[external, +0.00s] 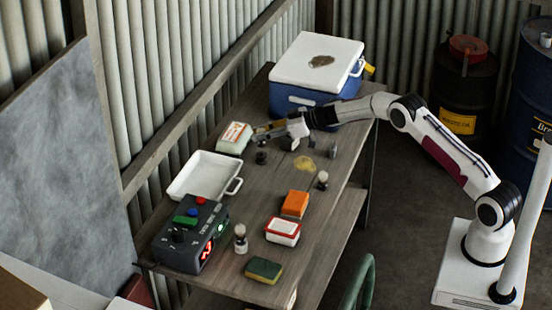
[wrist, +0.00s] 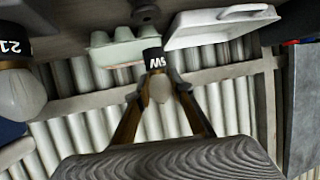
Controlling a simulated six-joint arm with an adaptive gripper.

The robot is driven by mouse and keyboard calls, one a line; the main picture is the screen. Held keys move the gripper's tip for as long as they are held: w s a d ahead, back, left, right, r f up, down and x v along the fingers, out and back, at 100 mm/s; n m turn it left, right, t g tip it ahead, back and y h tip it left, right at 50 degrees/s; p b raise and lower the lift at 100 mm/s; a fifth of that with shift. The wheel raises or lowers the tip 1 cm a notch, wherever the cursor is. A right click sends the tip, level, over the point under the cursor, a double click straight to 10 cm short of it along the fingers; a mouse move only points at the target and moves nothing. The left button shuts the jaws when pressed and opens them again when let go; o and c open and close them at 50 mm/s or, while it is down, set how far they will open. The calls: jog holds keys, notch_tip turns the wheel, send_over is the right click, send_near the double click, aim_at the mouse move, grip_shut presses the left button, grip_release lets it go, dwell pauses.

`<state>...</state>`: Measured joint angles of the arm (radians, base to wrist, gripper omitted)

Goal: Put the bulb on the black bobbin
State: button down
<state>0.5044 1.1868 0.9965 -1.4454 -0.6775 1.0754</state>
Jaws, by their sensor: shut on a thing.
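My gripper (external: 257,132) is above the table near its far side. The held bulb cannot be made out in the external view. A small black bobbin (external: 261,158) stands on the table just below my gripper and apart from it. A dark round piece (wrist: 145,12), likely this bobbin, shows at the wrist view's top edge.
A carton (external: 235,137) and white tray (external: 203,176) lie beside the gripper; a blue cooler (external: 313,72) stands behind.

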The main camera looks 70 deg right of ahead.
aim_at(261, 142)
jog(key=shift+f, duration=1.85)
jog(key=shift+f, duration=0.1)
jog(key=c, duration=1.8)
grip_release()
jog(key=shift+o, duration=0.2)
jog(key=shift+s+r, duration=0.15)
jog(key=shift+r, duration=0.05)
jog(key=v, duration=1.1)
jog(key=shift+s+d, duration=0.15)
jog(key=shift+s, duration=0.2)
